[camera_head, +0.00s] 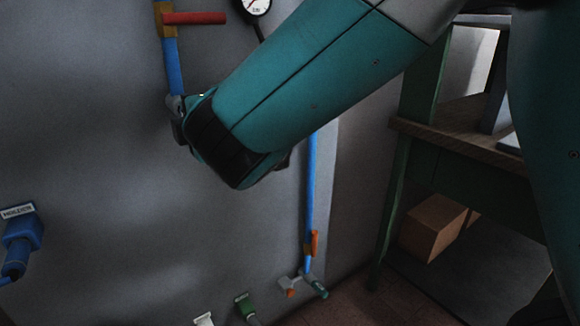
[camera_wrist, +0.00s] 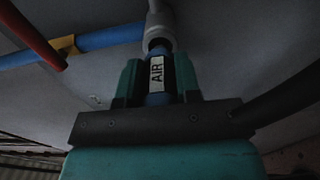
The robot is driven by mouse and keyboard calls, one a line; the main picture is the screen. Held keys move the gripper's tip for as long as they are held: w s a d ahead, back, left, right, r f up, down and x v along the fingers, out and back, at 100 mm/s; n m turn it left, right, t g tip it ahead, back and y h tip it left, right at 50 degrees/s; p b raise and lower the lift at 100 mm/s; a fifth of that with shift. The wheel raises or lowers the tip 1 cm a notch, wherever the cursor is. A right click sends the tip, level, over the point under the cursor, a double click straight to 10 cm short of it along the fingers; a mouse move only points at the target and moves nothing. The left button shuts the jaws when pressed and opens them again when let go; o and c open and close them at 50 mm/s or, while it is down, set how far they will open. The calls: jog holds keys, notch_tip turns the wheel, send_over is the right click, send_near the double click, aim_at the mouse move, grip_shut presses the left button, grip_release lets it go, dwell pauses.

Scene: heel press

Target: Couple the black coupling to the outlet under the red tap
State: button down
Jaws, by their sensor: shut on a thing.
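The red tap (camera_head: 195,18) sits on a brass body on a blue pipe (camera_head: 173,62) at the upper left of the head view. Its red handle (camera_wrist: 32,35) also shows at the left of the wrist view. The grey outlet (camera_wrist: 160,30) points down towards my gripper (camera_wrist: 158,78). My gripper is shut on the coupling (camera_wrist: 157,72), a dark and blue body with a white AIR label, between its green fingers. The coupling's dark front end is at the outlet's mouth; I cannot tell whether it is locked on. In the head view my arm hides the coupling.
A dark hose (camera_wrist: 290,95) runs off to the right. A gauge (camera_head: 257,5) is on the wall. A second blue pipe with an orange tap (camera_head: 314,243) runs lower right. A blue labelled fitting (camera_head: 20,235) is at left. A bench (camera_head: 465,150) with a cardboard box (camera_head: 433,226) stands right.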

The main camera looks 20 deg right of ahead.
jog(key=shift+p+x, duration=0.5)
jog(key=shift+x, duration=0.35)
jog(key=c, duration=0.7)
grip_release()
jog(key=shift+c, duration=0.2)
